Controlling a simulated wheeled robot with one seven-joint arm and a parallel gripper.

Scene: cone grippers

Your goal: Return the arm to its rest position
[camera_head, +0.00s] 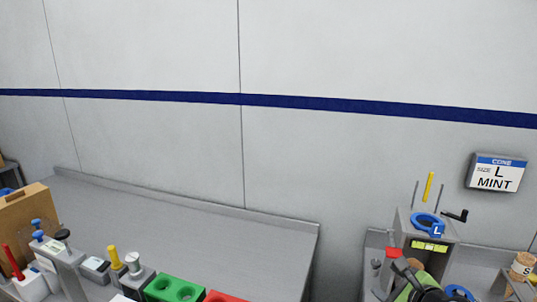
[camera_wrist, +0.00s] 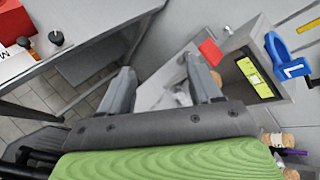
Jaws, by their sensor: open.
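My gripper (camera_wrist: 162,78) is open in the wrist view, its two grey fingers spread apart with nothing held between them. Its dark bar and green body fill the bottom of that view. In the head view a green and black part of my arm shows at the bottom right, in front of the grey station with a blue ring (camera_head: 424,221) marked L. That blue ring also shows at the right of the wrist view (camera_wrist: 285,56). The fingers point towards the station's grey base and the gap beside a table. Most of my arm is out of view.
A grey table (camera_head: 200,235) stands at the left, bare across its back. Along its front are a green block (camera_head: 173,288) with holes, a red block (camera_head: 222,297) and a brown box (camera_head: 28,222). A sign reading L MINT (camera_head: 496,173) hangs on the wall.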

